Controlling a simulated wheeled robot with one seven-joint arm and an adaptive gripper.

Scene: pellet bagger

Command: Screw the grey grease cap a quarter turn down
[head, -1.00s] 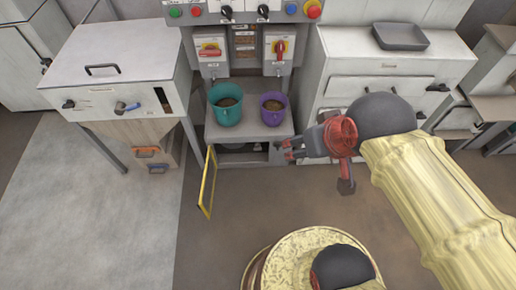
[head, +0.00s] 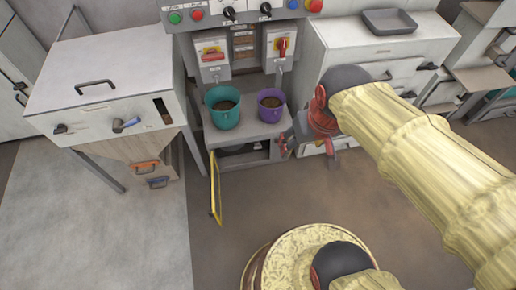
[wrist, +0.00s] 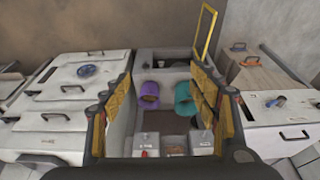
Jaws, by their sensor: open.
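My gripper (head: 284,146) is open and empty, at the right side of the machine's low shelf in the head view. In the wrist view its two yellow-padded fingers (wrist: 163,60) stand wide apart, facing the shelf and the open compartment (wrist: 178,57) beneath it. That compartment also shows in the head view (head: 243,156), dark and partly covered by the shelf. Its yellow-framed door (head: 216,188) stands open. I cannot make out the grey grease cap for certain; a small pale shape in the compartment is too small to identify.
A teal bucket (head: 223,107) and a purple bucket (head: 271,104) stand on the shelf, and show between my fingers in the wrist view. White cabinets flank the machine on the left (head: 105,75) and right (head: 380,55). The floor (head: 240,215) in front is clear.

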